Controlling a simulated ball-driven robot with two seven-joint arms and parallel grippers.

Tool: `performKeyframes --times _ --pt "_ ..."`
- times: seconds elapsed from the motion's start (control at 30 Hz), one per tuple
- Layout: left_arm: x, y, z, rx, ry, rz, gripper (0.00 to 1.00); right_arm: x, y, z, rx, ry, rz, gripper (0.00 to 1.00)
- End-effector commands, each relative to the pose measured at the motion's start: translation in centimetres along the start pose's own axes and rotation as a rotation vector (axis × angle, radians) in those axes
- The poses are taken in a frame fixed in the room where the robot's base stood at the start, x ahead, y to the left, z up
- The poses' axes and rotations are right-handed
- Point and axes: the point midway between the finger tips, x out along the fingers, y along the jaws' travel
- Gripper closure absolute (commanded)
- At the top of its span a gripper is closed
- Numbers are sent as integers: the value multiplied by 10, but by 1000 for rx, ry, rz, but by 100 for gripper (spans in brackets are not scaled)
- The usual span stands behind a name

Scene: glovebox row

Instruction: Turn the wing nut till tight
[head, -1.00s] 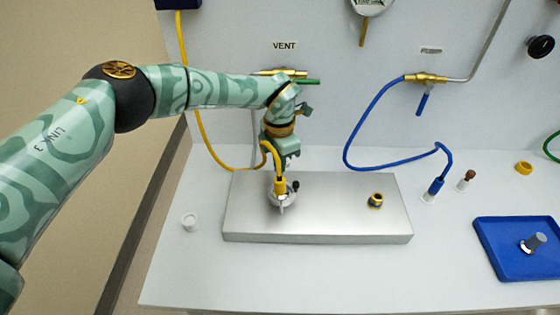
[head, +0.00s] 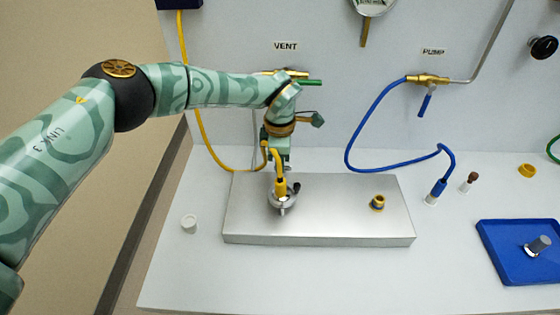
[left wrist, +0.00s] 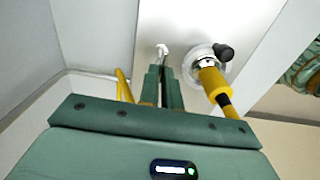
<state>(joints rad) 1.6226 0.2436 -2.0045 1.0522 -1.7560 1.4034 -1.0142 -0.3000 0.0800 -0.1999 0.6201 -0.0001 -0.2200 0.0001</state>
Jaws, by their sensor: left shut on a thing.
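A clamp ring (head: 282,201) sits on the steel block around the foot of the yellow hose's end fitting (head: 281,187). A black knob (head: 296,187) sticks out at its side; both show in the left wrist view, the ring (left wrist: 203,52) and the knob (left wrist: 224,52). My left gripper (left wrist: 163,72) points down beside the fitting, its fingers closed together. A small pale piece (left wrist: 162,50), apparently the wing nut, shows at the fingertips, mostly covered by them. In the head view the hose and fitting hide the fingertips. My right gripper is not in view.
The steel block (head: 340,222) carries a second, brass-coloured port (head: 378,203) at right. A blue hose (head: 365,124) ends in a holder on the bench. The front bench is clear.

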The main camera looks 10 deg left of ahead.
Motion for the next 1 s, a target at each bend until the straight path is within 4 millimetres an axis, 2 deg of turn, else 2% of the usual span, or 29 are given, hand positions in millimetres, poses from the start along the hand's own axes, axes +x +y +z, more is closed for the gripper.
performKeyframes --times 0.33,0.4,0.43,0.73,0.87,1.0 --pt "-3 2 0 3 -2 7 100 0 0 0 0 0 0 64" --pt "-3 2 0 3 -2 7 78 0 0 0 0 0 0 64" --pt "-2 2 0 2 -2 6 73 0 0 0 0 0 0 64" --pt "-3 1 0 2 -1 3 73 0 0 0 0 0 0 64" --pt "-17 2 0 2 -1 5 73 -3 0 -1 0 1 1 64" --pt "-50 1 0 1 -2 6 73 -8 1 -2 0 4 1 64"
